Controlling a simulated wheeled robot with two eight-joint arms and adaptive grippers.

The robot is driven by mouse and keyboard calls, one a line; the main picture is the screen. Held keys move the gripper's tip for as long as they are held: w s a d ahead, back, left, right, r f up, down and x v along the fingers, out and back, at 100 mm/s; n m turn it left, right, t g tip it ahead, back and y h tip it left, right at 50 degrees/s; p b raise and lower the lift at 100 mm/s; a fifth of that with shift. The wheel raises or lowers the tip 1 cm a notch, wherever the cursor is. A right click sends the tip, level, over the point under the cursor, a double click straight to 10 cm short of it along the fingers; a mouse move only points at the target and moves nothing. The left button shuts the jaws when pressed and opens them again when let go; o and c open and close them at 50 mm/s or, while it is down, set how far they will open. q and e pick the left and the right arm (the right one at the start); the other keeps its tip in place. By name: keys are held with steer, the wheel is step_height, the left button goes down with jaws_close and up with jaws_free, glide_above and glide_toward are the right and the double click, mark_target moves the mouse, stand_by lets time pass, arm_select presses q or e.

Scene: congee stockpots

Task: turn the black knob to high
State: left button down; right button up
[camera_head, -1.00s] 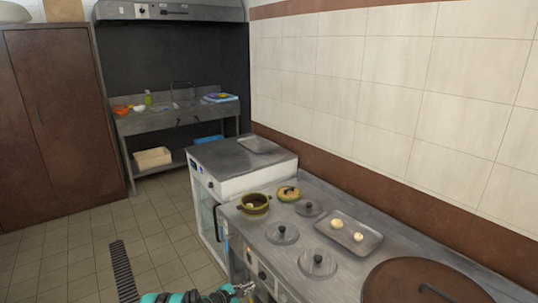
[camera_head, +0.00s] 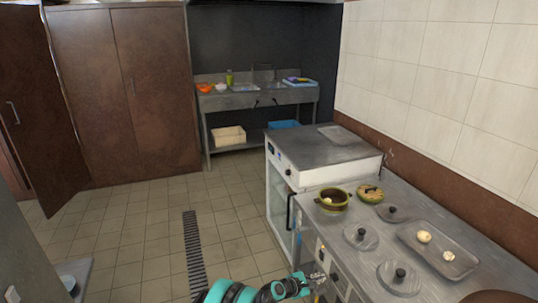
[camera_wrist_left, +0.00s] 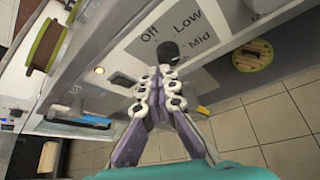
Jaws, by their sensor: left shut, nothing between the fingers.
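The black knob (camera_wrist_left: 168,51) stands on a grey label plate (camera_wrist_left: 187,32) in the left wrist view. The plate reads Off, Low and Mid; other lettering is hidden or out of frame. My left gripper (camera_wrist_left: 162,72) is shut and empty, its fingertips right beside the knob. I cannot tell whether they touch it, nor which mark the knob points to. In the head view my left gripper (camera_head: 320,278) is at the front panel of the steel stove (camera_head: 378,262), near the bottom edge. My right gripper is not in view.
On the stove top are a green-brown pot (camera_head: 332,201), round grey lids (camera_head: 361,237) and a tray (camera_head: 420,232) with two pale buns. A white-sided cabinet (camera_head: 322,170) stands behind.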

mark_target(338, 276)
arm_select(q)
steer(key=shift+w+d, duration=0.3)
steer(key=shift+d, duration=0.5)
steer(key=shift+w+d, duration=0.3)
steer(key=shift+d, duration=0.5)
steer(key=shift+w+d, duration=0.3)
steer(key=shift+d, duration=0.5)
steer(key=shift+f, duration=0.25)
steer(key=shift+s+d+f, duration=0.1)
steer(key=shift+s, duration=0.2)
steer(key=shift+s+d+f, duration=0.1)
steer(key=shift+s+f, duration=0.05)
steer(key=shift+s, duration=0.2)
steer(key=shift+s+d+f, duration=0.1)
steer(key=shift+s+f, duration=0.1)
steer(key=shift+s, duration=0.05)
steer(key=shift+s+f, duration=0.1)
steer(key=shift+f, duration=0.05)
steer(key=shift+s+d, duration=0.1)
steer(key=shift+s, duration=0.05)
